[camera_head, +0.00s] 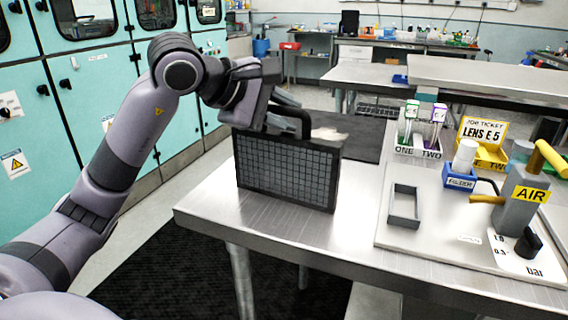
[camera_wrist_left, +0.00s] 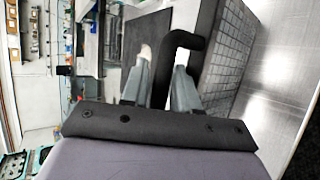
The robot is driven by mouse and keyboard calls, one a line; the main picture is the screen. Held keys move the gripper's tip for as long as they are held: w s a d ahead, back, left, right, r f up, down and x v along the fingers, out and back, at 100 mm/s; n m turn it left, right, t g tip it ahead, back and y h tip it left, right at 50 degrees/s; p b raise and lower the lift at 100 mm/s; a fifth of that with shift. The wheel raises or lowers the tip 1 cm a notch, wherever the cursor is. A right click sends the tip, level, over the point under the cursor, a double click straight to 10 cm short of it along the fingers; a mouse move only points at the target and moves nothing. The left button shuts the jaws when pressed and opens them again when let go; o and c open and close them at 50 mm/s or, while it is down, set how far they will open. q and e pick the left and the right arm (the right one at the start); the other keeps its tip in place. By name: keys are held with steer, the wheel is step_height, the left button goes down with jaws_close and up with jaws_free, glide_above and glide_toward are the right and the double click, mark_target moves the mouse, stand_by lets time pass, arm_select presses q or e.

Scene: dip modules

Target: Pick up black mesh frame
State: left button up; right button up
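The black mesh frame (camera_head: 287,172) stands upright on the steel table near its left end, with a dark grid face and a black loop handle (camera_head: 305,118) on top. In the left wrist view the frame (camera_wrist_left: 226,50) is at upper right, and its handle (camera_wrist_left: 162,78) runs between my left fingers. My left gripper (camera_head: 284,100) is at the top of the frame, by the handle. The fingers (camera_wrist_left: 160,85) lie on both sides of the handle bar; whether they press on it is unclear. My right gripper is not in view.
A pale board on the right of the table (camera_head: 215,220) holds a grey open tray (camera_head: 405,205), a blue bin (camera_head: 459,178), a yellow ticket holder (camera_head: 482,145), a labelled rack (camera_head: 417,145) and an air valve block (camera_head: 517,205). Bare steel lies between frame and board.

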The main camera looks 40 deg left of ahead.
arm_select(q)
steer(key=shift+w+d+f, duration=0.1)
steer(key=shift+w+f, duration=0.05)
steer(key=shift+w, duration=0.05)
jaws_close()
